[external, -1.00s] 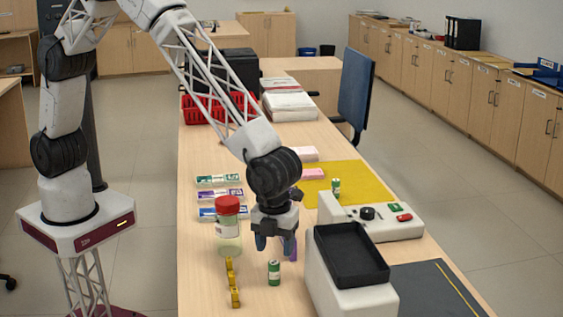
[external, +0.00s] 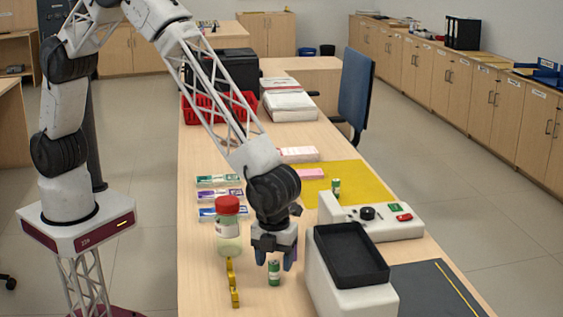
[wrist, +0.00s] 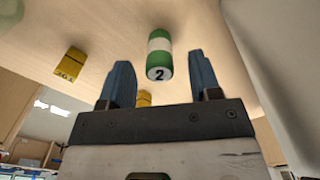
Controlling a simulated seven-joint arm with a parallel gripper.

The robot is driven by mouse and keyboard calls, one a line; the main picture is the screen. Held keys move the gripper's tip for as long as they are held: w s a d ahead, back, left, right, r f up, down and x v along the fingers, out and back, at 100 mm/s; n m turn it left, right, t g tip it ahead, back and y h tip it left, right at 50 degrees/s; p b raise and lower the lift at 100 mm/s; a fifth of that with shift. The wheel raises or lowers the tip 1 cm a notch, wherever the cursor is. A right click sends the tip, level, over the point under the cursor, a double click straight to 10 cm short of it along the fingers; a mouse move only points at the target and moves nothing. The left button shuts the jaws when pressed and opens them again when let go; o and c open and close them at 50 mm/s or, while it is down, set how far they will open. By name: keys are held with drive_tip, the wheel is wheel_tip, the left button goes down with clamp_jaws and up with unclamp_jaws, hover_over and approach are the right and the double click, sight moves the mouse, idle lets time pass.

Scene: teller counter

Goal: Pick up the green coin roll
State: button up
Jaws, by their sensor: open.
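The green coin roll (external: 274,273) stands upright on the counter, green with a pale band. In the wrist view the green coin roll (wrist: 159,53) shows a "2" on its end and lies beyond and between the open fingers. My gripper (external: 275,262) is open and empty, just behind and above the roll in the external view. Its two blue fingertips also show in the wrist view, with the gripper (wrist: 160,75) apart from the roll.
A red-lidded jar (external: 228,232) stands close left of my gripper. A white machine with a black tray (external: 350,255) stands close on the right. Bundles of notes (external: 220,196) lie behind the jar.

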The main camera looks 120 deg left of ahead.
sight(274, 262)
drive_tip(key=shift+f, duration=1.95)
clamp_jaws()
